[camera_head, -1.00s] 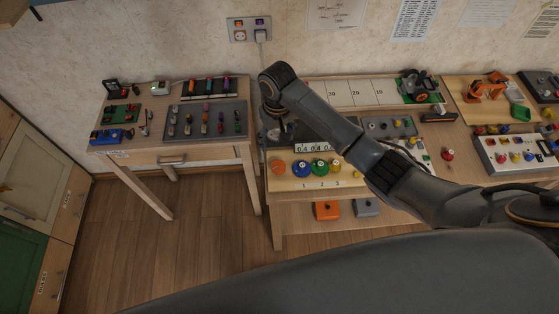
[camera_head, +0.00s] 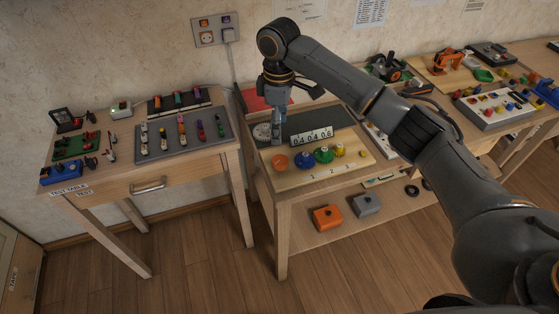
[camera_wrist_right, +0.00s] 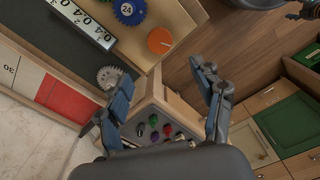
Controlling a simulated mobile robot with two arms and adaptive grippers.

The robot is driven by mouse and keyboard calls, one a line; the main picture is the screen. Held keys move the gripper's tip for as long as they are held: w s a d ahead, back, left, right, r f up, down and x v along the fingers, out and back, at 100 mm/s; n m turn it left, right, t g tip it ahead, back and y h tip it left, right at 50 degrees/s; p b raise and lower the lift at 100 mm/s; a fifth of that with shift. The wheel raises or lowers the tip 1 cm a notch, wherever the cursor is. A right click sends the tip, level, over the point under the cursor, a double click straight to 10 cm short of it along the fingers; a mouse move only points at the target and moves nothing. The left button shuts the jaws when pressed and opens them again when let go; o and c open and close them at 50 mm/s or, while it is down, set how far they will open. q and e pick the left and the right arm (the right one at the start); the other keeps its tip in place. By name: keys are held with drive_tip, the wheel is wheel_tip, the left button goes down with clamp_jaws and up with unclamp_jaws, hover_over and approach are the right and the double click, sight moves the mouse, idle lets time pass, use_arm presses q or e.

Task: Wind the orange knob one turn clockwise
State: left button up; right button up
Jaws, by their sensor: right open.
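The orange knob (camera_head: 280,162) is a round disc at the left end of a wooden board on the middle table. It also shows in the right wrist view (camera_wrist_right: 160,41), near the top, beyond my fingers. My right gripper (camera_head: 278,138) points down above the back left of that table, behind the orange knob and apart from it. In the right wrist view my right gripper (camera_wrist_right: 165,85) has its two fingers spread with nothing between them. My left gripper is not in view.
A blue knob (camera_head: 307,160), a green knob (camera_head: 324,154) and a yellow knob (camera_head: 338,150) stand right of the orange one. A number counter (camera_head: 312,136) sits behind them. A grey metal gear (camera_wrist_right: 109,77) lies near my fingers. Another table (camera_head: 150,175) stands to the left.

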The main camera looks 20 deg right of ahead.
sight(279, 160)
wheel_tip(279, 160, down, 12)
drive_tip(key=shift+r, duration=0.1)
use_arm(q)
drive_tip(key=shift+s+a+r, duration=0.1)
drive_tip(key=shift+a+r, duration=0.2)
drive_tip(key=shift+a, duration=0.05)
use_arm(e)
drive_tip(key=c, duration=1.1)
drive_tip(key=shift+c, duration=0.2)
use_arm(q)
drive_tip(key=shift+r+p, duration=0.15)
drive_tip(key=shift+p, duration=0.25)
